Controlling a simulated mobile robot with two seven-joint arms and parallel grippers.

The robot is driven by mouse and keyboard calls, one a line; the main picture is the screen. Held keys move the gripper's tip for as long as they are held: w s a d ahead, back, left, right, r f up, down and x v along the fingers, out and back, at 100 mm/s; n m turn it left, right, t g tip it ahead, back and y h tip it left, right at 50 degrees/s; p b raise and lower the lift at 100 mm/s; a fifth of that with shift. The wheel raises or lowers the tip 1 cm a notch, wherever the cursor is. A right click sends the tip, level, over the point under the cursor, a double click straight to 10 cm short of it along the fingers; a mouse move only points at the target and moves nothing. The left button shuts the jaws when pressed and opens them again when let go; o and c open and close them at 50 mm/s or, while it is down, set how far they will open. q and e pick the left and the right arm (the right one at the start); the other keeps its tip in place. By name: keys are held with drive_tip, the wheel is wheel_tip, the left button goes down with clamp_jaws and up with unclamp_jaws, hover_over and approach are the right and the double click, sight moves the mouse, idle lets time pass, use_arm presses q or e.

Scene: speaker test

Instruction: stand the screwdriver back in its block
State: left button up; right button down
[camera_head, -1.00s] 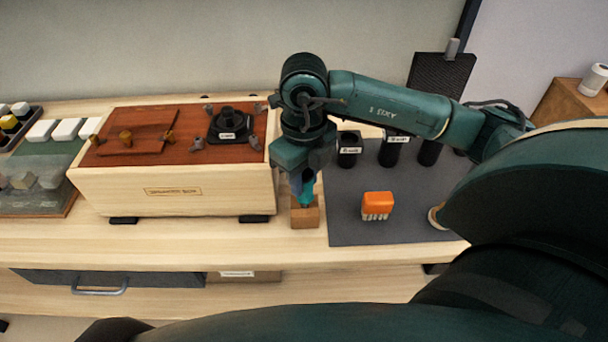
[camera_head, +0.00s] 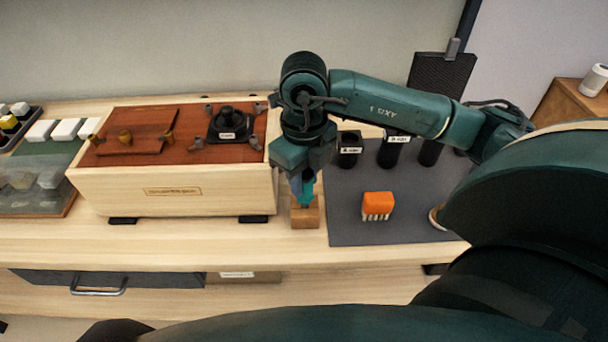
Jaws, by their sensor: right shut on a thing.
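The small wooden block (camera_head: 305,219) stands on the bench, between the large wooden box and the grey mat. My right gripper (camera_head: 302,184) points down directly above the block and is shut on the screwdriver (camera_head: 308,191). Only a teal part of the screwdriver shows, at and below the fingers, roughly upright. Its lower end meets the block's top in the picture; I cannot tell whether it is in a hole. The fingers and wrist hide the rest of it. My left gripper is not in view.
The wooden box (camera_head: 172,190) with a red-brown top stands close on the left. On the right, the grey mat (camera_head: 350,228) holds an orange brush (camera_head: 377,205) and several black cups (camera_head: 349,152). The bench front below the block is clear.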

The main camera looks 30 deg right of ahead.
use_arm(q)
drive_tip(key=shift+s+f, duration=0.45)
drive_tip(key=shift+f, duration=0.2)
use_arm(e)
drive_tip(key=shift+f, duration=0.15)
use_arm(q)
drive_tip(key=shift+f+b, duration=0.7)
drive_tip(key=shift+b, duration=0.15)
use_arm(e)
drive_tip(key=shift+f, duration=0.7)
drive_tip(key=c, duration=1.1)
unclamp_jaws()
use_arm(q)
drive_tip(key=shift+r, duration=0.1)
use_arm(e)
drive_tip(key=shift+r, duration=0.25)
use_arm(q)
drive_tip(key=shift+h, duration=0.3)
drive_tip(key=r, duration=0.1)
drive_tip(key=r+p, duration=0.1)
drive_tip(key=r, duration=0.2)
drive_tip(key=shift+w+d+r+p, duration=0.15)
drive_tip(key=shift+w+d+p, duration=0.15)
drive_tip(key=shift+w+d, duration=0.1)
use_arm(e)
wheel_tip(320, 180, up, 13)
drive_tip(key=shift+f, duration=0.15)
